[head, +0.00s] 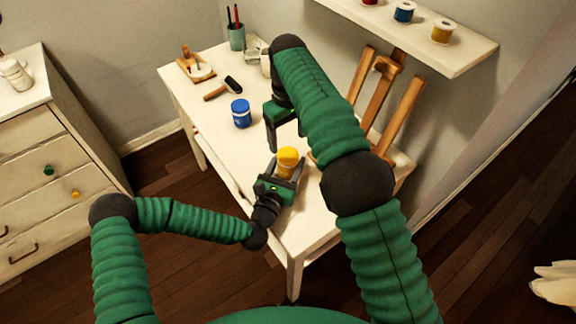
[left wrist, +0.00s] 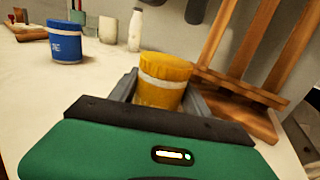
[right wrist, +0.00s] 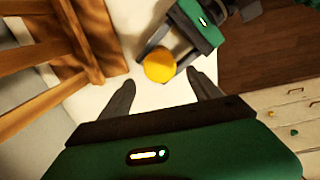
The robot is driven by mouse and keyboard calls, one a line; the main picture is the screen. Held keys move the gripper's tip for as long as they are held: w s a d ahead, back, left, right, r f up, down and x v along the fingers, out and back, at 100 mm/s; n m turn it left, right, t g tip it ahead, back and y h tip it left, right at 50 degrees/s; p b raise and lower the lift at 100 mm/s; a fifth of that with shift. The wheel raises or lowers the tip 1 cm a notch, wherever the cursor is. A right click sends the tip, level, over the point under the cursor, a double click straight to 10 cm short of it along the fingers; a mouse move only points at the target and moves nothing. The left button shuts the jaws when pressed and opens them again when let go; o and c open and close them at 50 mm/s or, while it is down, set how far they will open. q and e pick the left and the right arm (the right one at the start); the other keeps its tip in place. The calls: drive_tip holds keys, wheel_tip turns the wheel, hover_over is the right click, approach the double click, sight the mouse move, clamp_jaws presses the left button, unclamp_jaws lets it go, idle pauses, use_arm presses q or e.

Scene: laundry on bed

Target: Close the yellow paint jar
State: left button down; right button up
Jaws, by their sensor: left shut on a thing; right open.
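The yellow paint jar (head: 287,160) stands upright near the front of the white table (head: 228,144), with a yellow lid on top of a pale band. The left wrist view shows the jar (left wrist: 163,80) between my left gripper's fingers. My left gripper (head: 284,170) is shut on the jar's body. My right gripper (head: 286,142) is open and empty, above and behind the jar. In the right wrist view the round yellow lid (right wrist: 160,65) lies ahead of the open fingers, apart from them. I cannot tell whether the lid is fully tightened.
A blue paint jar (head: 241,114) stands behind to the left. A hammer-like tool (head: 223,88), a wooden piece (head: 195,66) and a brush cup (head: 236,37) lie further back. A wooden easel (head: 378,92) stands close on the right. A shelf (head: 425,42) with small jars overhangs the back right.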

sight(288, 154)
wheel_tip(288, 154, down, 6)
drive_tip(key=shift+r, duration=0.1)
drive_tip(key=c, duration=1.5)
drive_tip(key=shift+o, duration=0.2)
drive_tip(key=o, duration=1.6)
wheel_tip(288, 154, up, 12)
